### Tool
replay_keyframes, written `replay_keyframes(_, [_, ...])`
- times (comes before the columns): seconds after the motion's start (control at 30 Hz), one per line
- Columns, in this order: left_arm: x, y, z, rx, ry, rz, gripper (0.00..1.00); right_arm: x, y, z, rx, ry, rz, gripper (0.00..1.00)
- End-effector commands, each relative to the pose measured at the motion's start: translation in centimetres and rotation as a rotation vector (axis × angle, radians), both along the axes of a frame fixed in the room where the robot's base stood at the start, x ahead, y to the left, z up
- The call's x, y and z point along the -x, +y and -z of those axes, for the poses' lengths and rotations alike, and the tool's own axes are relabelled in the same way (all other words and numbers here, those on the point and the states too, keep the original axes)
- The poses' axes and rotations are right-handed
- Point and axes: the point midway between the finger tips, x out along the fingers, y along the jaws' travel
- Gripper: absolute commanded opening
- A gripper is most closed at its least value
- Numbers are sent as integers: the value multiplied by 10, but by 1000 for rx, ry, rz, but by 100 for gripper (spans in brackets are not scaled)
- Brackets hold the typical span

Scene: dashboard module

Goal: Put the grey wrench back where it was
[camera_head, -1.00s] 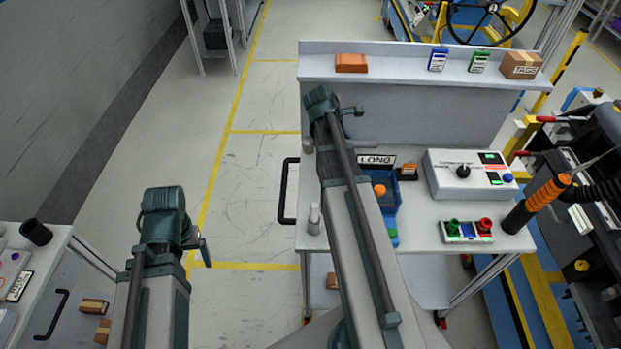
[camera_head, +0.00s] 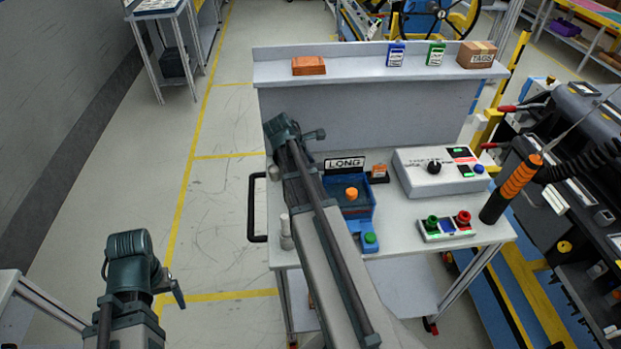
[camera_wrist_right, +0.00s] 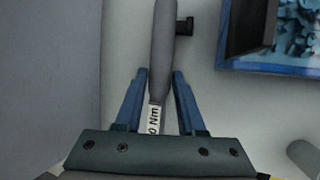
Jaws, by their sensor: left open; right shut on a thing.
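The grey wrench (camera_wrist_right: 161,40) shows in the right wrist view, its grey shaft running up between my right gripper's blue fingers (camera_wrist_right: 160,75). A white label ending in "0 Nm" is near the palm. My right gripper is shut on the wrench, over the left part of the grey table (camera_head: 400,215). In the head view my arm hides the right fingers and most of the wrench; a small grey end (camera_head: 273,173) shows left of the wrist. My left gripper (camera_head: 178,291) is at the lower left, open and away from the table, its fingers seen edge-on.
A blue bin (camera_head: 361,211) with a LONG sign (camera_head: 344,163) stands right of my right arm. A control box (camera_head: 436,175) and button panel (camera_head: 446,226) are further right. A small pale cylinder (camera_head: 286,230) stands at the table's left edge. A raised shelf (camera_head: 360,68) runs behind.

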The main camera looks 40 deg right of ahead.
Motion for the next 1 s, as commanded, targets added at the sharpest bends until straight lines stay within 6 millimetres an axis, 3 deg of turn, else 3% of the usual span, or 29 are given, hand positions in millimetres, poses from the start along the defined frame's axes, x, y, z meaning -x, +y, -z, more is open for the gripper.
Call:
replay_keyframes(0.37, [0,0,37,0,0,0,87,0,0,37,0,0,0,0])
replay_keyframes(0.8, [0,0,40,0,0,0,87,0,0,40,0,0,0,0])
replay_keyframes(0.83, [0,0,39,0,0,0,87,0,0,39,0,0,0,44])
replay_keyframes(0.97, [0,0,39,0,0,0,87,0,0,39,0,0,0,68])
replay_keyframes(1.0, [0,0,39,0,0,0,87,0,0,39,0,0,0,69])
